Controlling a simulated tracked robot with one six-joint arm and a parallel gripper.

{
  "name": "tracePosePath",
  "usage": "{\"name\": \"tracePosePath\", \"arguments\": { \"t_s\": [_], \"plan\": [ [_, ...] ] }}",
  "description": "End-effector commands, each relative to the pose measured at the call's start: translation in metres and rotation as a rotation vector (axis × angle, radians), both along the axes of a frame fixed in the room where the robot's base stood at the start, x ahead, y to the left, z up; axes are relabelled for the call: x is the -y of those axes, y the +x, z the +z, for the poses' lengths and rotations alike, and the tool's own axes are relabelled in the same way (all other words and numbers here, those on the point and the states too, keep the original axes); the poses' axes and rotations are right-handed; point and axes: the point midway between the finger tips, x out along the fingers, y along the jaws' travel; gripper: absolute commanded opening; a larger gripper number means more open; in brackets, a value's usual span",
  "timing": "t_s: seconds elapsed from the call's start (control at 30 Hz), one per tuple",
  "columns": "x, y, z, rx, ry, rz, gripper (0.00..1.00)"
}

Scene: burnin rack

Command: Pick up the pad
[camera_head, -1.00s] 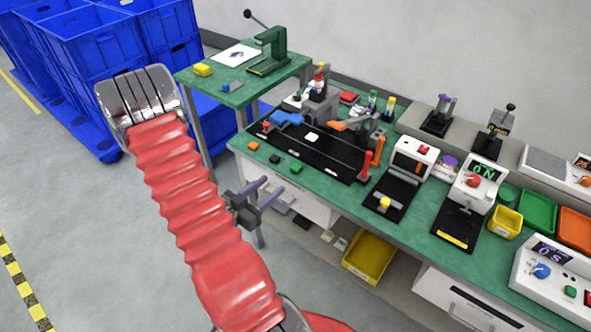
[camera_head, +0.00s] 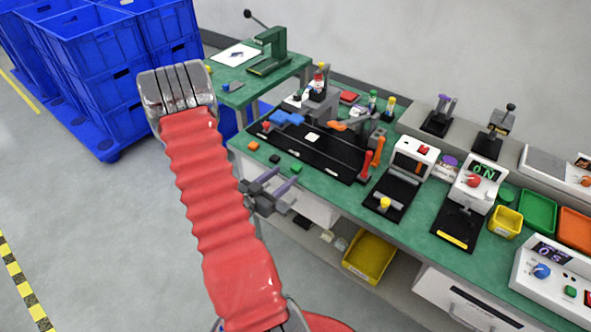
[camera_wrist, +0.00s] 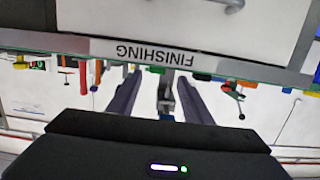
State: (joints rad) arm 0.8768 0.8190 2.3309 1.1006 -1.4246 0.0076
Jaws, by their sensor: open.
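I cannot tell for sure which thing is the pad. A small white piece (camera_head: 312,137) lies on the black work mat (camera_head: 330,160) on the green bench. A white sheet with a dark mark (camera_head: 236,54) lies on the side table. My gripper (camera_head: 287,183) is open and empty in front of the bench's near edge, apart from the things on top. In the wrist view its two dark fingers (camera_wrist: 160,95) stand apart with nothing held between them. That view is upside down and shows the bench front with a "FINISHING" label (camera_wrist: 157,53).
Small orange (camera_head: 253,146), black and green (camera_head: 295,169) blocks lie along the bench's near edge. An orange-red upright tool (camera_head: 376,153) and test machines (camera_head: 414,160) stand to the right. A green press (camera_head: 270,50) stands on the side table. Blue crates (camera_head: 100,50) are stacked back left.

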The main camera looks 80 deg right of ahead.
Motion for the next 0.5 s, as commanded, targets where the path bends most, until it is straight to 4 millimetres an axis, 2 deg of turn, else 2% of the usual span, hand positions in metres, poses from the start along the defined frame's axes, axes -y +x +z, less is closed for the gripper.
{"name": "tracePosePath", "arguments": {
  "t_s": [0.17, 0.5],
  "plan": [
    [0.008, -0.006, 0.0, 0.0, 0.0, -0.003, 0.46],
    [0.041, -0.023, -0.004, 0.001, 0.001, -0.003, 0.46]
  ]
}}
